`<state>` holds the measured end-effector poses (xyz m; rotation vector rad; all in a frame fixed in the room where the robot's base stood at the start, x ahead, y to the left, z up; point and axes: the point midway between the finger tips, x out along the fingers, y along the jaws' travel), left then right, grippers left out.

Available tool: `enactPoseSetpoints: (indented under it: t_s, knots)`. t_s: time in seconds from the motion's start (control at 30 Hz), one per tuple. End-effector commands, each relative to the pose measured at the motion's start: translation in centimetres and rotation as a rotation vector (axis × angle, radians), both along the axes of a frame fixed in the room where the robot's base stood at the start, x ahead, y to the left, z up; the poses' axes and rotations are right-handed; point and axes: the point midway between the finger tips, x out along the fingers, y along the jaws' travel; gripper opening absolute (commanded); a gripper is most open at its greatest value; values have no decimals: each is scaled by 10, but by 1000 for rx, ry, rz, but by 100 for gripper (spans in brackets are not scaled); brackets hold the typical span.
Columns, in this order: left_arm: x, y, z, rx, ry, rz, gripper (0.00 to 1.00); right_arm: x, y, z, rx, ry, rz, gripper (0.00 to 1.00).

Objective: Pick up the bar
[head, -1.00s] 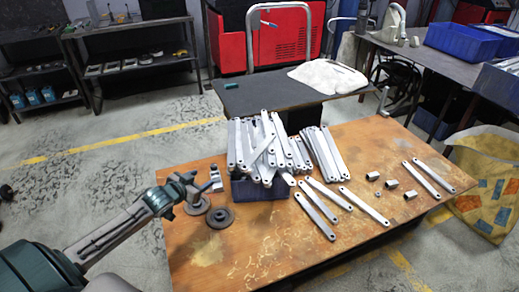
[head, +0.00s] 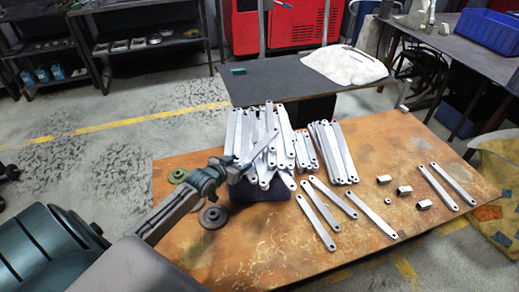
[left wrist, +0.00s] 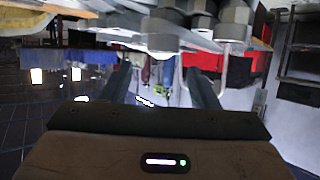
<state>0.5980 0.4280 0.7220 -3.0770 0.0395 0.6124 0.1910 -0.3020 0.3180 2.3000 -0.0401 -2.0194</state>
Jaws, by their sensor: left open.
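Several galvanized bars are heaped in and above a dark blue bin (head: 259,190) on the wooden table; one bar (head: 264,145) lies slantwise on top of the heap. My left gripper (head: 238,168) is at the left side of the heap, close to that bar's lower end. I cannot tell whether it touches any bar. In the left wrist view the two fingers of my left gripper (left wrist: 160,88) stand apart with nothing clear between them. Blurred bar ends (left wrist: 180,35) fill the top of that view. My right gripper is not seen.
More bars lie loose on the table (head: 270,255), some in a row (head: 332,152) right of the bin. Small square tube pieces (head: 404,190) and dark discs (head: 213,217) also lie there. A black table (head: 290,88) stands behind. The table's front is mostly clear.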

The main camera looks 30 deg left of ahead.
Motion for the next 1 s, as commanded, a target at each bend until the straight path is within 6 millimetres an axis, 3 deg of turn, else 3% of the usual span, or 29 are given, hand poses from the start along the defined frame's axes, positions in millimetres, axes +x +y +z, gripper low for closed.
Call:
enactPoseSetpoints:
  t_s: [0.4,0.7,1.0]
  knots:
    - [44,0,-22,-1,-1,3,55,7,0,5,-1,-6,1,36]
    - [47,0,-24,2,0,1,55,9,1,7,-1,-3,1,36]
    - [47,0,-24,2,1,1,0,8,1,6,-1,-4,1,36]
